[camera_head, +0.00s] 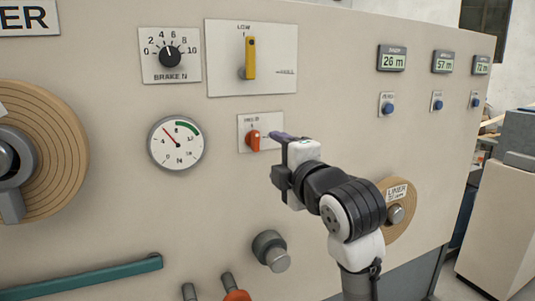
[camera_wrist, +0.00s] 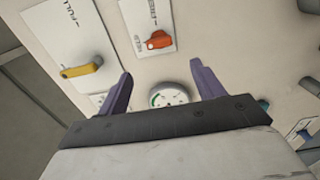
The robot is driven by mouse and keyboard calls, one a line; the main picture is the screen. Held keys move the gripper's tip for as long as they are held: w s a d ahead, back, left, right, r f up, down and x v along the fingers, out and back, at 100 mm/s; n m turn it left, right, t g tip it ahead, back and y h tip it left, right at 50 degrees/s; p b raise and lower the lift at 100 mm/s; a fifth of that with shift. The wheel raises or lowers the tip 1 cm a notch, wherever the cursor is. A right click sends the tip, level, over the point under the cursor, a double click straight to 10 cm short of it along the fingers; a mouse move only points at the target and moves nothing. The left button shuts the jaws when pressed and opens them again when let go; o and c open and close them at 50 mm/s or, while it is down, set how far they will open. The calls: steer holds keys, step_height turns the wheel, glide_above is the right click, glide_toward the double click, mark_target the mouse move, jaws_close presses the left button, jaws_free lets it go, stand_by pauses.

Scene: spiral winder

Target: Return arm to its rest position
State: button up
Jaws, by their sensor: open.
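My gripper (camera_head: 280,136) is raised in front of the upright machine panel (camera_head: 330,110), with the arm coming up from the lower right. Its purple fingers point toward the panel, just right of the small orange knob (camera_head: 253,140). In the wrist view my gripper (camera_wrist: 163,82) has its two fingers spread apart with nothing between them. The orange knob (camera_wrist: 158,40) shows beyond the fingertips there, apart from both fingers. In the head view the fingertips partly overlap each other, and any gap to the panel is hard to judge.
A yellow lever (camera_head: 250,58) stands upright above the orange knob. A black brake dial (camera_head: 170,56) and a round gauge (camera_head: 176,143) are on the left. A liner roll (camera_head: 402,190) is behind the arm at right. A grey cylinder (camera_head: 270,250) and teal bar (camera_head: 95,278) protrude below.

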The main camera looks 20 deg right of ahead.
steer(key=shift+s, duration=1.05)
steer(key=shift+w, duration=0.1)
